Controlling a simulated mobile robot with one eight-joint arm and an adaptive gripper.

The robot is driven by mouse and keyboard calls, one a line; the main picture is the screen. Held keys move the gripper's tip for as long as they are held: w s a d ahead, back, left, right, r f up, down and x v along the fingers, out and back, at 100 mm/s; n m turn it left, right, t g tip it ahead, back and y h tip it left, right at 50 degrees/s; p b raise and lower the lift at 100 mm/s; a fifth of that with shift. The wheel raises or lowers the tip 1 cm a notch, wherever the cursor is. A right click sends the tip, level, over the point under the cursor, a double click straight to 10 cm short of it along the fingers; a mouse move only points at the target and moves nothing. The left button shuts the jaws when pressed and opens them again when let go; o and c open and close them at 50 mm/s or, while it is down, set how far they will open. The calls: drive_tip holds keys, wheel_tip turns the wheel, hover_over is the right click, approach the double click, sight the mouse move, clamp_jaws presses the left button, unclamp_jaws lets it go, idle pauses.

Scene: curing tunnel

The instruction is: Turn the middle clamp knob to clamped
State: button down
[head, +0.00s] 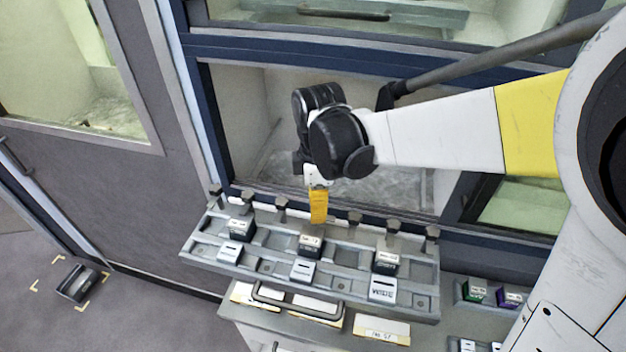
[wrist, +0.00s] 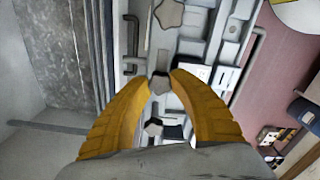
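A grey fixture (head: 262,266) carries a row of dark clamp knobs along its back edge. My gripper (head: 318,221) has yellow fingers and points down at the middle of that row. In the head view the fingers hide the middle clamp knob. In the wrist view the knob (wrist: 160,84) shows between my fingertips (wrist: 160,78), which touch or nearly touch its two sides. The fingers look shut on it. Its clamped or unclamped setting cannot be read. A neighbouring knob (wrist: 168,13) shows above it and another (wrist: 153,128) below it in the wrist view.
Small dark blocks with white labels (head: 311,242) sit in the fixture, close in front of the knobs. A bar handle (head: 297,306) runs along the fixture's front. Behind the fixture is a recessed tunnel opening (head: 390,190) with a dark blue frame. Another dark block (head: 78,282) lies far left.

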drive_tip(key=shift+m, duration=0.4)
drive_tip(key=m+b, duration=0.1)
drive_tip(key=m, duration=0.3)
drive_tip(key=m+b, duration=0.1)
drive_tip(key=m, duration=0.7)
drive_tip(key=shift+m+b, duration=0.3)
drive_tip(key=shift+m, duration=0.1)
drive_tip(key=m, duration=0.4)
drive_tip(key=shift+m, duration=0.3)
drive_tip(key=c, duration=1.1)
unclamp_jaws()
drive_tip(key=shift+c, duration=0.2)
